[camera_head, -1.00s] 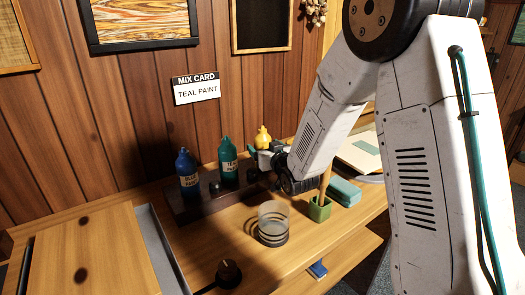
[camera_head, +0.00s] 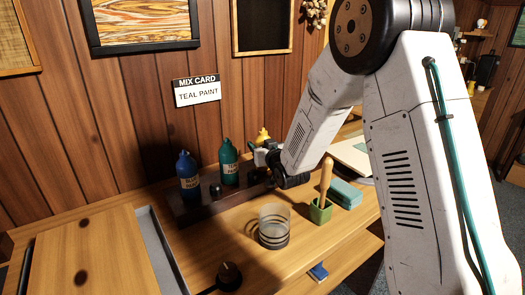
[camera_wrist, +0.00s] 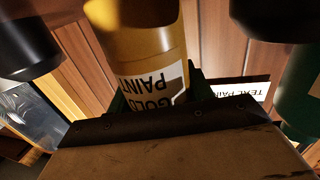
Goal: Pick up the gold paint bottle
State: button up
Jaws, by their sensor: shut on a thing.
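The gold paint bottle (camera_wrist: 140,35) fills the upper middle of the wrist view, upside down, with its white label showing. In the head view its yellow top (camera_head: 263,135) shows above my gripper (camera_head: 262,152), which hides its lower part. My gripper (camera_wrist: 158,95) is shut on the bottle, with dark green finger parts at both sides of it. The bottle is at the right end of the dark wooden rack (camera_head: 205,207). I cannot tell whether its base touches the rack.
A teal bottle (camera_head: 228,164) and a blue bottle (camera_head: 188,176) stand left of the gold one. A glass jar (camera_head: 273,226), a green holder with a wooden handle (camera_head: 320,211) and teal cloths (camera_head: 345,193) lie in front and right. A "TEAL PAINT" card (camera_head: 197,90) hangs behind.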

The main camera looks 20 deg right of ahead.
notch_tip(320, 180, up, 10)
jog(key=shift+r, duration=0.1)
dwell(0.4)
dwell(0.4)
